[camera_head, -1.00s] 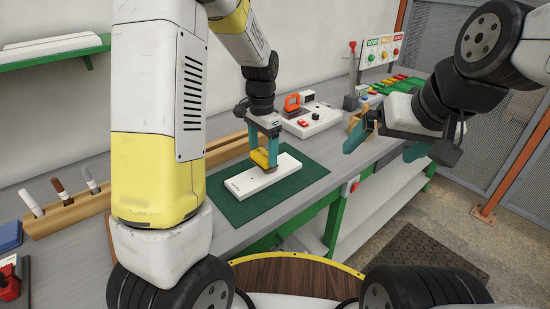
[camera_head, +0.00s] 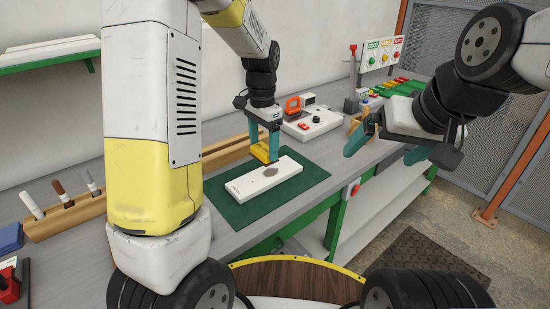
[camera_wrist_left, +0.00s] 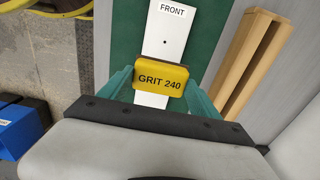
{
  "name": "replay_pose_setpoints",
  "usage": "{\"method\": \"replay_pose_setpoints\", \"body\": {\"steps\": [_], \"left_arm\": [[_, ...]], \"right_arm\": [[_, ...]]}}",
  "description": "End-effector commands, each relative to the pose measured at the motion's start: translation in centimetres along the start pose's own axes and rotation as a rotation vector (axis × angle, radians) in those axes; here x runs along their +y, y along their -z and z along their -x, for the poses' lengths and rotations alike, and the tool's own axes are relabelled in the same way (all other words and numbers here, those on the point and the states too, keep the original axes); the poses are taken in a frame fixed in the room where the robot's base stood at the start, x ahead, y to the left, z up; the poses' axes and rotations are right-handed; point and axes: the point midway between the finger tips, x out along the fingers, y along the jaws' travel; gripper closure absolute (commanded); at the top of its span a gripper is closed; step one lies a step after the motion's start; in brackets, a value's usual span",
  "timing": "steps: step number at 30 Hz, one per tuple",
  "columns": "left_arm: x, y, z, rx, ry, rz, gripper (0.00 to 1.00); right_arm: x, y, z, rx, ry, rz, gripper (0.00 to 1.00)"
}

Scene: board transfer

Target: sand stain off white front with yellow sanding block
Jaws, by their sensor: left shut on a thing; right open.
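The white front (camera_head: 245,187) lies flat on a green mat (camera_head: 308,183). A brown stain (camera_head: 270,171) shows on its upper face, right of the middle. My left gripper (camera_head: 263,150) is shut on the yellow sanding block (camera_head: 261,154), at the far long edge of the front, just beyond the stain. In the left wrist view the block (camera_wrist_left: 161,78) reads "GRIT 240" and covers part of the front (camera_wrist_left: 166,38), which is labelled "FRONT"; the stain does not show there. I cannot tell whether the block touches the front. My right gripper (camera_head: 386,147) is open and empty, off to the right.
A wooden rail (camera_head: 225,152) runs behind the mat. A sign panel (camera_head: 384,52) with coloured buttons stands at the back right.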

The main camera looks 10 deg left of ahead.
Motion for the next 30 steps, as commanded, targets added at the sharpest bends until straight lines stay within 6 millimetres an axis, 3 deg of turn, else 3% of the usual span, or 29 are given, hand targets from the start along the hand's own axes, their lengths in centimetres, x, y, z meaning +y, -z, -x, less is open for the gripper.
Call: {"method": "replay_pose_setpoints", "body": {"steps": [18, 30], "left_arm": [[0.0, 0.0, -4.8, -0.001, 0.0, -0.001, 0.6], [0.0, 0.0, -6.1, 0.0, 0.0, 0.0, 0.6]], "right_arm": [[0.0, 0.0, 0.0, 0.0, 0.0, 0.0, 0.0], [0.0, 0.0, 0.0, 0.0, 0.0, 0.0, 0.0]]}}
